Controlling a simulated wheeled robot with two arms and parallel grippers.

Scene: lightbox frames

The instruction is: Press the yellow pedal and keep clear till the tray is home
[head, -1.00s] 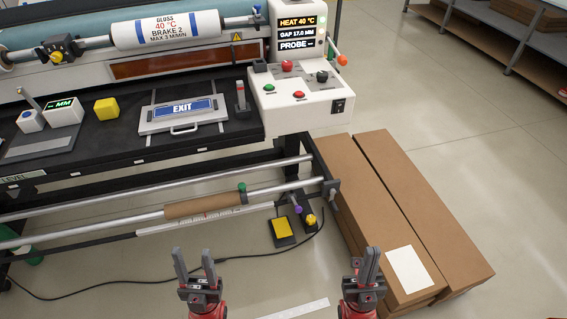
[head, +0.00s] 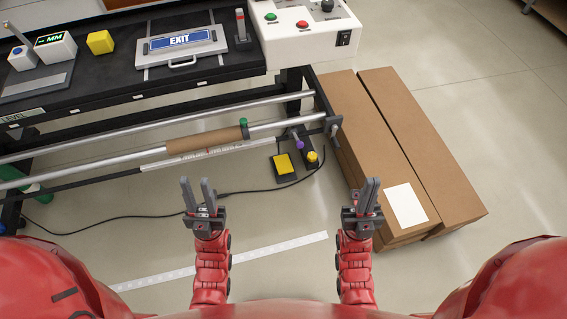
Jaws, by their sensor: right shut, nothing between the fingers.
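The yellow pedal (head: 284,165) lies on the floor below the machine's rails, on a dark base with a black cable. Its pad looks unobstructed. The silver tray (head: 152,60) with a blue EXIT sign (head: 179,39) sits on the black bed at the upper middle. My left gripper (head: 197,182) is open and empty, in front of the machine to the left of the pedal. My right gripper (head: 370,183) is shut and empty, to the right of the pedal near the boxes. Neither gripper touches anything.
A small post with a yellow top (head: 312,156) stands right beside the pedal. Long brown cardboard boxes (head: 415,150) lie at right. Metal rails with a cardboard roll (head: 203,139) run above the floor at left. A white strip (head: 225,260) marks the open floor.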

